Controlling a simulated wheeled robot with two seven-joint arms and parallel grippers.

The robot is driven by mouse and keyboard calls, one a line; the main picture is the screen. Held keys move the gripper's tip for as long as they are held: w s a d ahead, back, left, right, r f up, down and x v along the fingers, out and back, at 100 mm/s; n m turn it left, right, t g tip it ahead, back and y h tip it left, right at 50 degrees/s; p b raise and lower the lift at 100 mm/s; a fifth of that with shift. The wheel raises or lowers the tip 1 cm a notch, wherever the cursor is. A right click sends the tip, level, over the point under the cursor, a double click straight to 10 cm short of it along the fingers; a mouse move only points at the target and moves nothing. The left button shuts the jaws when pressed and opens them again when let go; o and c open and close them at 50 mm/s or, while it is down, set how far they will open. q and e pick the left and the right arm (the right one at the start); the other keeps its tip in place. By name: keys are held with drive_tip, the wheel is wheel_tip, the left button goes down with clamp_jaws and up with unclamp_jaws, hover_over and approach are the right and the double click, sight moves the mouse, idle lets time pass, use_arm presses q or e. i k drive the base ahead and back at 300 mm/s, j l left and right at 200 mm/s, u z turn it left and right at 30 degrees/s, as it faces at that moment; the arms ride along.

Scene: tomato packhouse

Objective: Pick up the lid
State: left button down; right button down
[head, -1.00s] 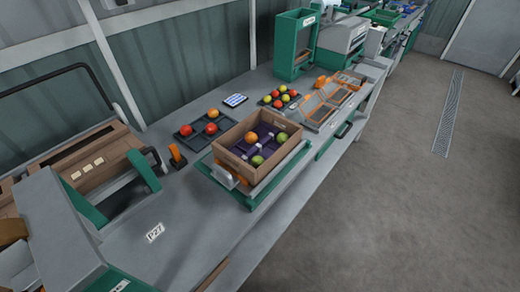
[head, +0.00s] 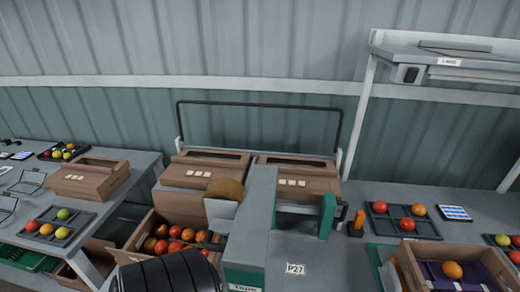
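I cannot tell for certain which thing is the lid. Brown carton-like pieces with a long opening on top and small cream labels in front are in the head view: one at the back left of centre (head: 205,172), one beside it to the right (head: 298,175), and one on the left table (head: 88,178). Neither of my grippers is in view.
A grey shelf (head: 490,75) with a blurred label stands high at the right. A tray (head: 402,221) holds several tomatoes, near an orange-handled item (head: 357,223). Several tomatoes fill a crate (head: 133,247) at lower left. A grey-and-green post (head: 254,225) rises mid-bench. Bench around tag P27 (head: 295,268) is clear.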

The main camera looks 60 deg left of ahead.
sight(193, 169)
drive_tip(key=u, duration=2.25)
drive_tip(key=j+z, duration=0.15)
drive_tip(key=z, duration=0.25)
drive_tip(key=j+z, duration=0.15)
drive_tip(key=z, duration=0.25)
drive_tip(key=k+j+z, duration=0.1)
drive_tip(key=z, duration=0.3)
drive_tip(key=k+j+z, duration=0.1)
drive_tip(key=z, duration=0.3)
